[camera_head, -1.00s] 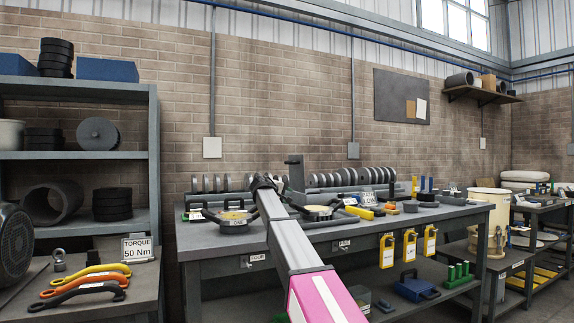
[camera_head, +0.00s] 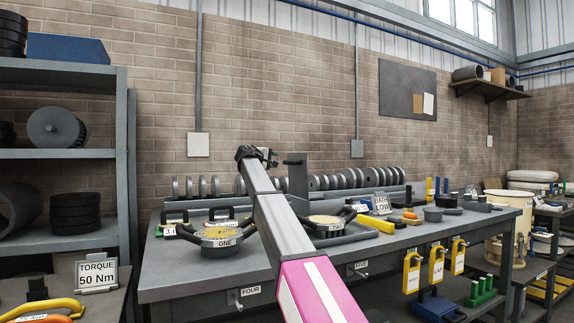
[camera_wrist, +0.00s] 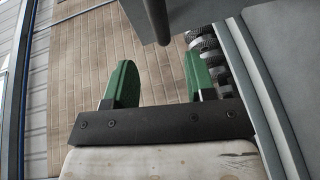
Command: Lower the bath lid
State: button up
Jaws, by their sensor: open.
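No thing in view is clearly a bath or its lid. A grey upright piece (camera_head: 297,175) with a short flat top stands at the back of the bench, just right of my arm's far end; I cannot tell whether it belongs to the bath. My gripper (camera_wrist: 160,85) shows in the wrist view with two green fingers apart and nothing between them. A dark rod (camera_wrist: 155,18) hangs in front of the fingers at the top, and a grey panel (camera_wrist: 285,55) fills the right side. In the head view my gripper (camera_head: 262,156) is small above the bench's back.
The bench (camera_head: 165,275) carries a round part marked ONE (camera_head: 222,237), a second round part (camera_head: 325,221), and a row of grey rings (camera_head: 345,180). A shelf unit (camera_head: 122,150) stands at left. Yellow tags (camera_head: 411,272) hang from the bench front.

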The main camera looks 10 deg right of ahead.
aim_at(286, 162)
jog(key=x, duration=1)
jog(key=shift+w+d, duration=0.1)
jog(key=shift+d, duration=0.05)
grip_shut()
